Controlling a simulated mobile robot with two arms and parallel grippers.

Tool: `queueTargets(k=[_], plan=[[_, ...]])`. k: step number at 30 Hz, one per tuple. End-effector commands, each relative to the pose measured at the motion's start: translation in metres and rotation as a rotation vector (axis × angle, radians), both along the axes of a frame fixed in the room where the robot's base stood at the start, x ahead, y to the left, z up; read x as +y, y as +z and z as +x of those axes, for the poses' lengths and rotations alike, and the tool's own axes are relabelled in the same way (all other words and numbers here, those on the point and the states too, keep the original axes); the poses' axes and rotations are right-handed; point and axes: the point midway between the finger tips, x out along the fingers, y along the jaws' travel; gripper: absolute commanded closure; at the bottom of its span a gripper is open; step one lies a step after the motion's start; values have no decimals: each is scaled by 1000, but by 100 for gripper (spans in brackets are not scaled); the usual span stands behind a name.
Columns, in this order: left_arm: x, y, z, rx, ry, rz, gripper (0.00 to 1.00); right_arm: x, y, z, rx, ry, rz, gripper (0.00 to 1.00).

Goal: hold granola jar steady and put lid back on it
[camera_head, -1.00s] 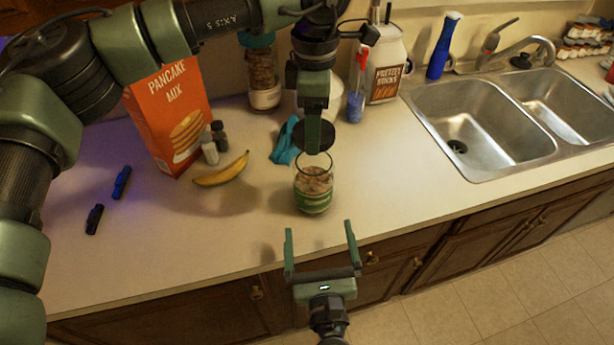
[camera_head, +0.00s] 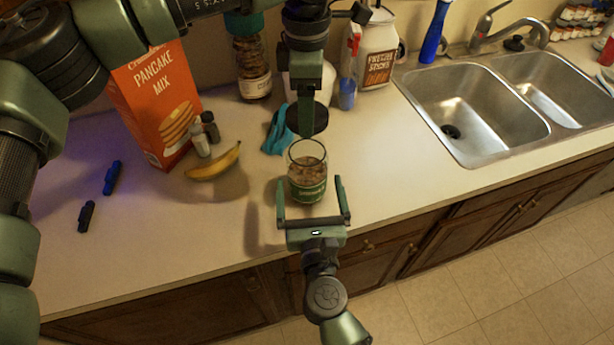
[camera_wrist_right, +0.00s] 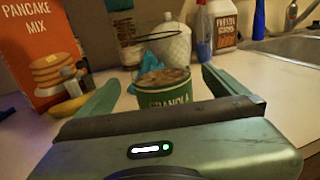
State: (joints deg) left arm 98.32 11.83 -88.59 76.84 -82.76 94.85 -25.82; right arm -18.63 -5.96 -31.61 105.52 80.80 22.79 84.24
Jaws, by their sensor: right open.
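The granola jar (camera_head: 308,186) is an open glass jar with a green label, upright near the counter's front edge. In the right wrist view the jar (camera_wrist_right: 168,95) stands ahead between the fingers. My right gripper (camera_head: 309,182) is open, its fingertips on either side of the jar's lower part, with a gap visible. My left gripper (camera_head: 306,118) comes from above and is shut on the dark round lid (camera_head: 318,118). The lid hangs above and slightly behind the jar's mouth, apart from it. The gripper's far finger is hidden.
A banana (camera_head: 214,163), small shakers (camera_head: 201,143) and a pancake mix box (camera_head: 158,105) stand left. A teal cloth (camera_head: 276,135) lies behind the jar. A pretzel jug (camera_head: 375,55) is at the back. The sink (camera_head: 480,110) is right. Counter right of the jar is clear.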

Motion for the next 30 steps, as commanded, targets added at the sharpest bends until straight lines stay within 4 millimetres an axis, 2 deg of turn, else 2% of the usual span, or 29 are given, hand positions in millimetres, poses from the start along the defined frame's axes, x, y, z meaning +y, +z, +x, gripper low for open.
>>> queueTargets(k=[3, 9, 15, 22, 23, 30], plan=[[0, 0, 0, 0, 0, 0, 67, 2, 1, 23, -2, -1, -1, 0], [0, 0, 0, 0, 0, 0, 67, 5, 0, 47, -1, -1, -2, 0], [0, 0, 0, 0, 0, 0, 67, 5, 0, 56, 0, 0, -1, 0], [0, 0, 0, 0, 0, 0, 67, 5, 0, 56, 0, 0, -1, 0], [0, 0, 0, 0, 0, 0, 67, 5, 0, 56, 0, 0, -1, 3], [0, 0, 0, 0, 0, 0, 67, 5, 0, 56, 0, 0, -1, 70]])
